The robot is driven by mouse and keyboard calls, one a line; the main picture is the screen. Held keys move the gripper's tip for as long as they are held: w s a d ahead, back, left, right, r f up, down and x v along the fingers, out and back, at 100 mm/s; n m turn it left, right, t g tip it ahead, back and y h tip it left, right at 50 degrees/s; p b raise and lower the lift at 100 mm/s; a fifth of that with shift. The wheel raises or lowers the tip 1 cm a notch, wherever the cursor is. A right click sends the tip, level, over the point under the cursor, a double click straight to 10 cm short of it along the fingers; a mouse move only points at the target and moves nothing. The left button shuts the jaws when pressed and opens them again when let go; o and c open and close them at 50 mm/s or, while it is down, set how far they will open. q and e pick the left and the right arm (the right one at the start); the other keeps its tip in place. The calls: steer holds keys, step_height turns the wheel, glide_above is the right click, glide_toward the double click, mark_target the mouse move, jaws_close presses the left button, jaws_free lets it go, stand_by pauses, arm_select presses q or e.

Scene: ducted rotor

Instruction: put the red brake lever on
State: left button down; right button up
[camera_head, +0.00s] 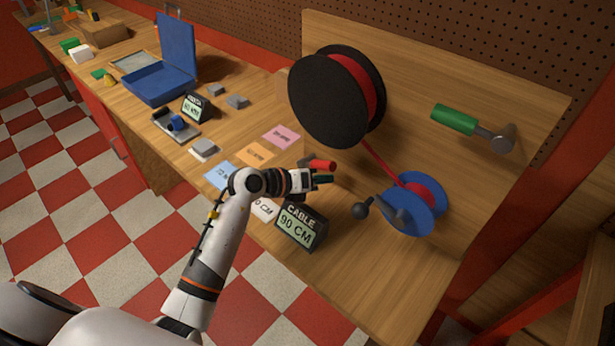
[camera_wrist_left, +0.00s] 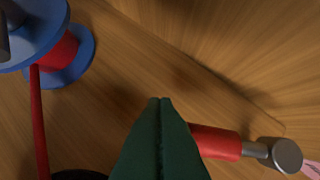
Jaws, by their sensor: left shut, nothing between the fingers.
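The red brake lever (camera_head: 322,165) has a red grip and a grey round metal end. It appears to lie on the wooden bench just beyond my left gripper. My left gripper (camera_head: 327,179) has dark green fingers, is shut and holds nothing. In the left wrist view the closed fingers (camera_wrist_left: 160,104) are beside the lever's red grip (camera_wrist_left: 216,142) and hide its near end; I cannot tell whether they touch. A black drum (camera_head: 322,100) wound with red cable stands at the back. A similar lever with a green grip (camera_head: 453,119) sits by the back board. My right gripper is not in view.
A red cable runs from the drum to a blue reel (camera_head: 423,215) with a dark ball-ended crank (camera_head: 361,211). A cable sign (camera_head: 299,227) stands at the front edge. Coloured cards (camera_head: 281,137), a blue case (camera_head: 157,86) and grey blocks lie left. Bare bench is at front right.

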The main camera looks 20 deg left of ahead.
arm_select(q)
steer(key=shift+x, duration=1.05)
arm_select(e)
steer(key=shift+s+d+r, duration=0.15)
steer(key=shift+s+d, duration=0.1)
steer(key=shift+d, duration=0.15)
